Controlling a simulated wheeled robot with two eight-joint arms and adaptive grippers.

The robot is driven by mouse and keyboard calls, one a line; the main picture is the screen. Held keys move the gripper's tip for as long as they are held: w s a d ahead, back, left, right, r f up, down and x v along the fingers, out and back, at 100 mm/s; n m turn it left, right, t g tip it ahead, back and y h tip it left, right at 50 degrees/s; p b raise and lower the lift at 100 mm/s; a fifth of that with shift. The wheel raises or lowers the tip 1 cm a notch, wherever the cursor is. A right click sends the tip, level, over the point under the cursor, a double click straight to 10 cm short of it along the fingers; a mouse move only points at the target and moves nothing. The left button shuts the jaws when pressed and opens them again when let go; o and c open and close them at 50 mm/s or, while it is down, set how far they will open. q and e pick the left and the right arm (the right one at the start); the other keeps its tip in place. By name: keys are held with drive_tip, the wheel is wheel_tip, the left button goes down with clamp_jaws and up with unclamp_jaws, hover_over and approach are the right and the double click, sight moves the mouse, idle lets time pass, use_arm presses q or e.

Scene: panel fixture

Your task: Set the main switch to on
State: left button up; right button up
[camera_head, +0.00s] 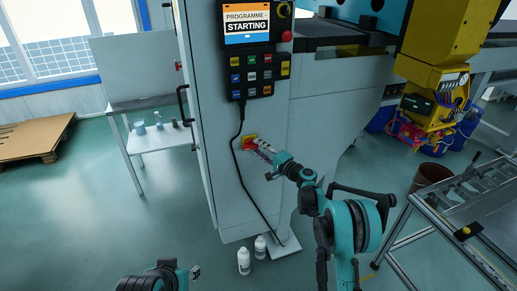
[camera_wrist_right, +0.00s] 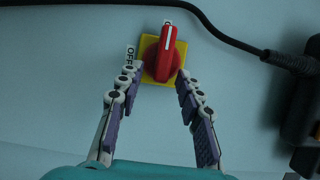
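The main switch is a red knob on a yellow plate (camera_wrist_right: 160,58) on the pale cabinet wall; it also shows in the head view (camera_head: 248,142). The knob's white line points up, leaning slightly right, towards a label mostly hidden behind the knob. The OFF label (camera_wrist_right: 130,55) is on the left. My right gripper (camera_wrist_right: 160,72) is open, its fingers apart on either side of the knob's lower part. I cannot tell whether they touch it. My left gripper (camera_head: 195,272) is low at the bottom of the head view, away from the switch; its fingers are unclear.
A screen (camera_head: 246,23) above the switch reads PROGRAMME STARTING, with a button keypad (camera_head: 252,76) below. A black cable (camera_head: 238,165) hangs beside the switch. White bottles (camera_head: 244,261) stand on the floor. A metal-framed table (camera_head: 470,215) is at right.

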drive_tip(key=v, duration=1.1)
drive_tip(key=shift+s, duration=0.1)
drive_tip(key=shift+s, duration=0.1)
drive_tip(key=s+a+r+n+g+h, duration=0.1)
drive_tip(key=s+r+n+g+h, duration=0.15)
drive_tip(key=s, duration=0.65)
drive_tip(key=s+a+r+n+g+h, duration=0.1)
drive_tip(key=s+r+n+g+h, duration=0.2)
drive_tip(key=s, duration=0.5)
drive_tip(key=s+d+f+n+h, duration=0.1)
drive_tip(key=s+d+h, duration=0.1)
drive_tip(key=s, duration=0.6)
drive_tip(key=s+d+f+n+h, duration=0.2)
drive_tip(key=s+d, duration=0.2)
drive_tip(key=s, duration=0.5)
drive_tip(key=s+d+f+n+h, duration=0.1)
drive_tip(key=s+d+f+h, duration=0.1)
drive_tip(key=s, duration=0.6)
drive_tip(key=shift+s+d+f+g, duration=0.25)
drive_tip(key=shift+d+g, duration=0.2)
drive_tip(key=shift+d, duration=0.45)
drive_tip(key=shift+n, duration=0.25)
drive_tip(key=shift+c, duration=0.3)
